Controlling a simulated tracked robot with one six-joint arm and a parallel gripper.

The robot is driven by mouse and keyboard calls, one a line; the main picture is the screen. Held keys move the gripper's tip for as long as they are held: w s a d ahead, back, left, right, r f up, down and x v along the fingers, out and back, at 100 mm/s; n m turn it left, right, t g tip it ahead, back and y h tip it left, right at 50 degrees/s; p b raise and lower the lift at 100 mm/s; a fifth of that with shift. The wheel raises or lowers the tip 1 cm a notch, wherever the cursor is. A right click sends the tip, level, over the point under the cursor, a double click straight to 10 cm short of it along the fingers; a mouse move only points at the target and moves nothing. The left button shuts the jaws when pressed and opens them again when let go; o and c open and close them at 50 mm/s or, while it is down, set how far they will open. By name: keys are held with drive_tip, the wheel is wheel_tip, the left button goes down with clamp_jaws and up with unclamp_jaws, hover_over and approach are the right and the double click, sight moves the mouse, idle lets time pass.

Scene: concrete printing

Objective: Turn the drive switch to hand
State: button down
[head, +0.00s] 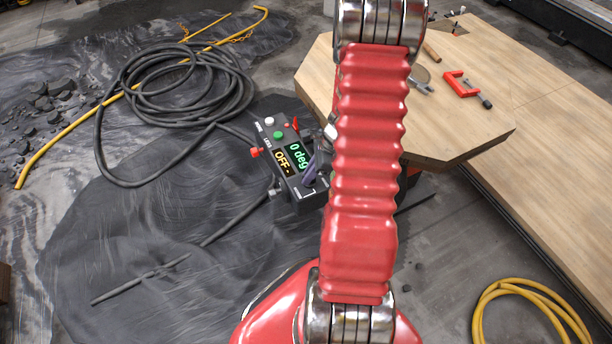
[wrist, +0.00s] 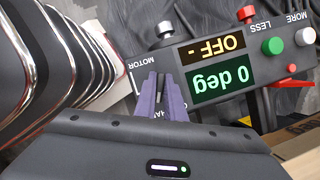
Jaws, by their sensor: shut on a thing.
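The dark control box (head: 283,165) stands on the black sheet, left of my arm in the head view. Its screens read "OFF -" (wrist: 222,42) and "0 deg" (wrist: 222,83), upside down in the wrist view. My gripper (wrist: 161,80) has its purple fingers down on the box face beside the screens, between the "MOTOR" label and a partly covered label ending in "HA". The fingers are close together, shut on the drive switch, which they hide almost wholly. In the head view, only a bit of purple finger shows beside my red arm.
On the box are a green button (wrist: 272,46), a white button (wrist: 304,37) and a red knob (wrist: 249,13). A coiled black hose (head: 185,85) lies behind. A wooden table (head: 460,130) with a red clamp (head: 462,84) stands to the right. A yellow hose (head: 530,292) lies front right.

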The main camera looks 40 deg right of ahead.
drive_tip(key=shift+w+d+r, duration=0.15)
drive_tip(key=shift+d, duration=0.2)
drive_tip(key=c, duration=1.9)
unclamp_jaws()
drive_tip(key=shift+a, duration=0.1)
drive_tip(key=shift+o, duration=0.3)
drive_tip(key=shift+a, duration=0.1)
drive_tip(key=v, duration=1.3)
drive_tip(key=shift+r, duration=0.25)
